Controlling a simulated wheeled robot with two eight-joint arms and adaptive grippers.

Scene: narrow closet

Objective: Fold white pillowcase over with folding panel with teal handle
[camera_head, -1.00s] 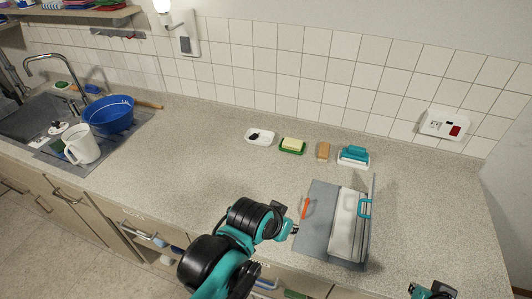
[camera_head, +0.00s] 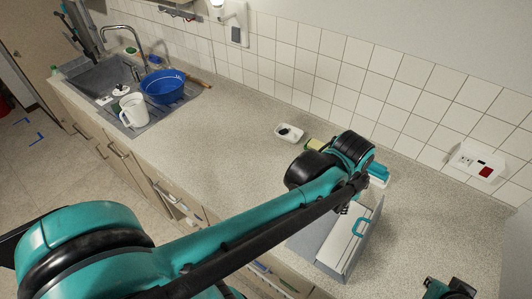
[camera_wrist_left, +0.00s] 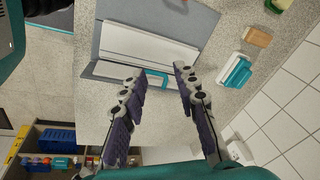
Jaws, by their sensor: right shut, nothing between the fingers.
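The white pillowcase (camera_wrist_left: 145,45) lies as a long strip on the grey folding board (camera_wrist_left: 200,17). In the head view, the pillowcase (camera_head: 342,244) is partly hidden by my left arm. The folding panel along its edge has a teal handle (camera_head: 357,230), also visible in the left wrist view (camera_wrist_left: 150,83). My left gripper (camera_wrist_left: 160,72) is open and empty, its fingertips on either side of the handle in that view; contact cannot be told. My right gripper (camera_head: 448,288) is shut and empty at the lower right, apart from the board.
Behind the board are a teal-handled brush (camera_wrist_left: 235,71), a tan block (camera_wrist_left: 257,37) and a white dish (camera_head: 289,132). A blue basin (camera_head: 162,86) and white jug (camera_head: 133,109) stand by the sink at left. A wall socket box (camera_head: 478,160) is at right.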

